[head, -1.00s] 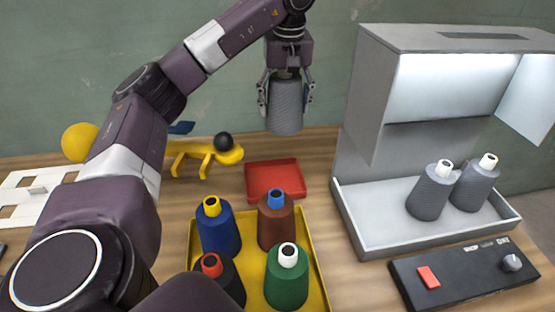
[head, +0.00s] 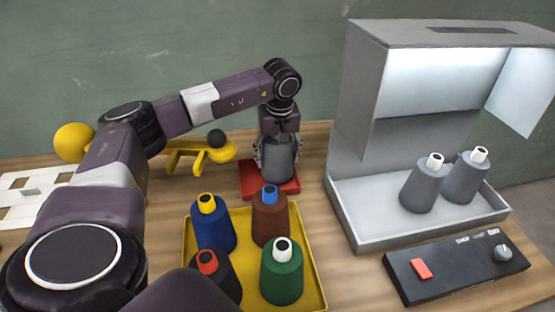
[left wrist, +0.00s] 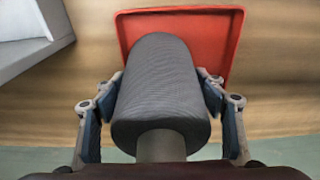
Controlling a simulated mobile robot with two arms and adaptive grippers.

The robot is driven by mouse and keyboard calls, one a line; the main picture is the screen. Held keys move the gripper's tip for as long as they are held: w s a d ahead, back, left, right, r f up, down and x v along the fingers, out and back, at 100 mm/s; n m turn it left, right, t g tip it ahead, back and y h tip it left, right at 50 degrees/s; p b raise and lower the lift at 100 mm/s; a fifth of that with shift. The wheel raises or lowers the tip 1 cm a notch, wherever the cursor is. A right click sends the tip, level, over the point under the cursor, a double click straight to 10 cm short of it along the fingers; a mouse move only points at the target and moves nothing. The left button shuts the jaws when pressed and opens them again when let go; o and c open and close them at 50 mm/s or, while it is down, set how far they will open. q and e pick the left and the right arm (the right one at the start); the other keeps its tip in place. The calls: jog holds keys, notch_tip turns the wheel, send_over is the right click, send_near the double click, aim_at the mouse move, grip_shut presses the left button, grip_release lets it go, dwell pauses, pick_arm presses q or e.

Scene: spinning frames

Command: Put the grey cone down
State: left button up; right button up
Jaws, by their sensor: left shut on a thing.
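The grey cone (head: 279,163) is upright in my left gripper (head: 275,155), low over the red tray (head: 252,186). I cannot tell whether its base touches the tray. In the left wrist view the gripper's fingers (left wrist: 160,110) lie on both sides of the grey cone (left wrist: 160,85), with its narrow neck toward the palm. The red tray (left wrist: 226,50) shows beyond the cone's far end. Two other grey cones (head: 421,187) (head: 463,180) with white tips stand in the grey booth (head: 352,215). My right gripper is not in view.
A yellow tray (head: 308,270) in front of the red tray holds blue, brown, black and green cones. A black control box (head: 450,275) with a red switch sits before the booth. A yellow stand (head: 190,155) with a dark ball is left of the red tray.

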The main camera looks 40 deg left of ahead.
pick_arm(q)
jog(key=shift+f, duration=0.6)
jog(key=shift+f, duration=0.15)
jog(key=o, duration=1.7)
jog(key=r+p, duration=0.3)
jog(key=r, duration=0.1)
jog(key=d+r+p, duration=0.1)
jog(key=r+p, duration=0.2)
jog(key=r, duration=0.1)
jog(key=s+r+p, duration=0.1)
jog(key=r+p, duration=0.2)
jog(key=r, duration=0.1)
jog(key=shift+s+d+r, duration=0.1)
jog(key=shift+d+r, duration=0.05)
jog(key=shift+d, duration=0.1)
